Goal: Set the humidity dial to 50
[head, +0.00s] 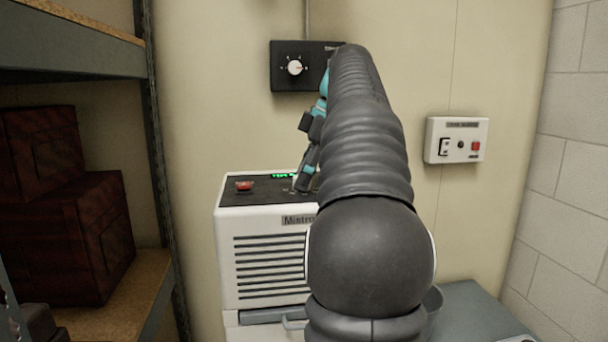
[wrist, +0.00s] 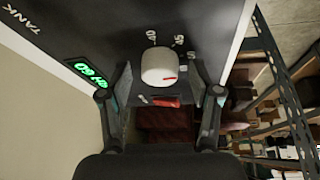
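The white humidity dial (wrist: 160,67) sits on the dark top panel of the white humidifier (head: 262,255). The wrist view shows numbers around the dial; 40 and 45 are legible, others are partly hidden by a finger. The dial's red mark is on its lower right side in the picture. A green display (wrist: 90,73) beside it seems to read RH 60. My gripper (wrist: 162,71) is open, with one finger on each side of the dial; contact is not visible. In the head view my gripper (head: 302,182) is low over the panel, and my arm hides the dial.
A black wall box (head: 283,80) with another knob hangs above. A white switch box (head: 456,140) is at right. Shelving (head: 160,150) with dark red boxes stands at left.

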